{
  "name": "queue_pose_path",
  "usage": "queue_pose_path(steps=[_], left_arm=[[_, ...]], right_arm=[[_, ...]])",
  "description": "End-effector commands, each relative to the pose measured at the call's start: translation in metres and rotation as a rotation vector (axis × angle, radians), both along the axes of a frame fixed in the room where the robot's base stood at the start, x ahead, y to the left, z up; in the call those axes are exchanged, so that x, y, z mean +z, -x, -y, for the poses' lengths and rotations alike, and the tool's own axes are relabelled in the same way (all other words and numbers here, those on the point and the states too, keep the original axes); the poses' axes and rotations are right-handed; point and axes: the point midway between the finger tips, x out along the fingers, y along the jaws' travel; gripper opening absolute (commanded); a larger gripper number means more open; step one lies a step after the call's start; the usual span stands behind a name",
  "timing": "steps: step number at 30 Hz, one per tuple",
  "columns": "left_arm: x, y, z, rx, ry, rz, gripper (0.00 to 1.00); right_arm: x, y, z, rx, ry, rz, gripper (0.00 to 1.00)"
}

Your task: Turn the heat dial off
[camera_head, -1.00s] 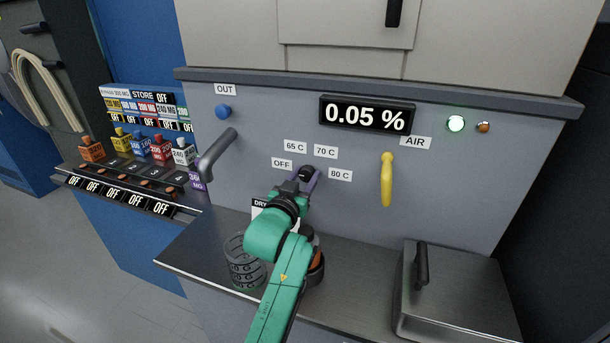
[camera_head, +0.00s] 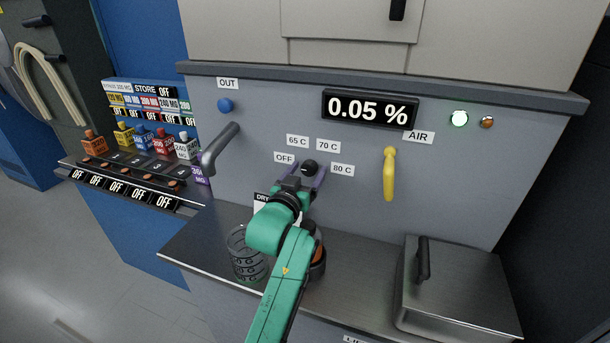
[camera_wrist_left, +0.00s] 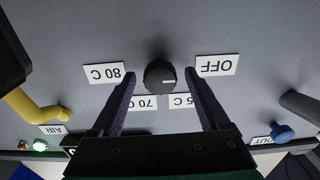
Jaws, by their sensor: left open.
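The black heat dial (camera_head: 310,167) is on the grey machine front, ringed by labels OFF (camera_head: 284,158), 65 C (camera_head: 297,141), 70 C (camera_head: 328,146) and 80 C (camera_head: 342,170). In the left wrist view, upside down, the dial (camera_wrist_left: 159,77) has a white mark pointing right, toward the side of the OFF label (camera_wrist_left: 217,66). My left gripper (camera_head: 306,178) is open in front of the dial. Its purple fingers (camera_wrist_left: 160,88) lie on either side, with visible gaps to the dial. My right gripper is not in view.
A yellow AIR handle (camera_head: 388,175) is right of the dial, and a grey lever (camera_head: 219,148) is left. A clear container (camera_head: 246,255) stands on the steel shelf below, beside my arm. A lidded metal box (camera_head: 455,290) is at right.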

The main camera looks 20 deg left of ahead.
Motion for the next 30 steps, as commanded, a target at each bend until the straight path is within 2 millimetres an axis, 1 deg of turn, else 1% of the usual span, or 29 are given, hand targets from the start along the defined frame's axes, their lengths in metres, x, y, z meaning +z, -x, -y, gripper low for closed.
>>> queue_pose_path(steps=[2,5,8,12,15,18,22,30], left_arm=[[-0.001,0.004,0.000,0.000,-0.001,0.000,0.79],[-0.003,0.017,-0.001,0.001,-0.001,0.000,0.79],[-0.004,0.040,-0.003,0.000,-0.001,0.000,0.79],[-0.006,0.083,-0.005,-0.001,0.001,-0.001,0.79],[-0.006,0.111,-0.007,-0.001,0.000,-0.003,0.79],[-0.004,0.131,-0.008,-0.001,0.000,-0.004,0.79],[-0.001,0.144,-0.009,-0.001,0.000,-0.003,0.79],[0.000,0.145,-0.009,0.000,0.000,-0.002,0.79]], right_arm=[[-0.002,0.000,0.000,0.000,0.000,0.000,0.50],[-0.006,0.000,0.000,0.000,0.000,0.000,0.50],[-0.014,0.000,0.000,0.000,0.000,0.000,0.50],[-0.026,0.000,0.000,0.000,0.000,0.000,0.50],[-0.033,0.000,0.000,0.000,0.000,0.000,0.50],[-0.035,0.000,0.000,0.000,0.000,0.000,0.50],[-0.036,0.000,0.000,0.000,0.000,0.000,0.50],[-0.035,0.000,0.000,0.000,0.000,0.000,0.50]])
